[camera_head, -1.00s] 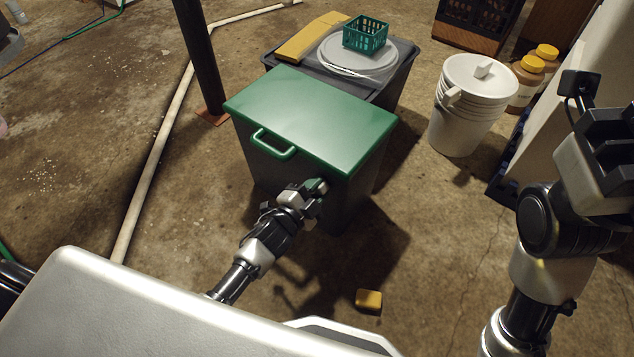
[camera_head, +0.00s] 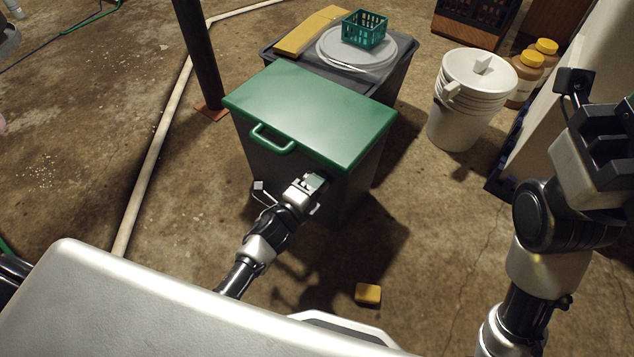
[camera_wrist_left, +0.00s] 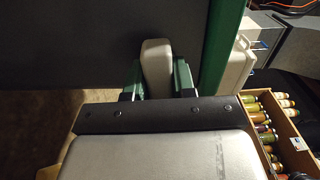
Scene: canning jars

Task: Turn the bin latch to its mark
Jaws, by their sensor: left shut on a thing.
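The bin (camera_head: 262,160) is dark grey with a green lid (camera_head: 310,112), which is shut and has a green loop handle at its front. My left gripper (camera_head: 318,181) is at the bin's front face, under the lid's near edge, and hides most of the latch in the head view. In the left wrist view the latch (camera_wrist_left: 156,62) is a pale rounded bar against the dark wall. The fingers of my left gripper (camera_wrist_left: 158,80) are shut on it, one on each side. I cannot make out the mark. My right gripper (camera_head: 606,150) is raised at the right, away from the bin; its fingers are unclear.
A second grey bin behind carries a round pale lid (camera_head: 357,55), a teal basket (camera_head: 364,29) and a yellow board (camera_head: 312,30). A white bucket (camera_head: 465,110) stands right. A yellow block (camera_head: 368,294) lies on the floor. A dark post (camera_head: 203,60) rises at left.

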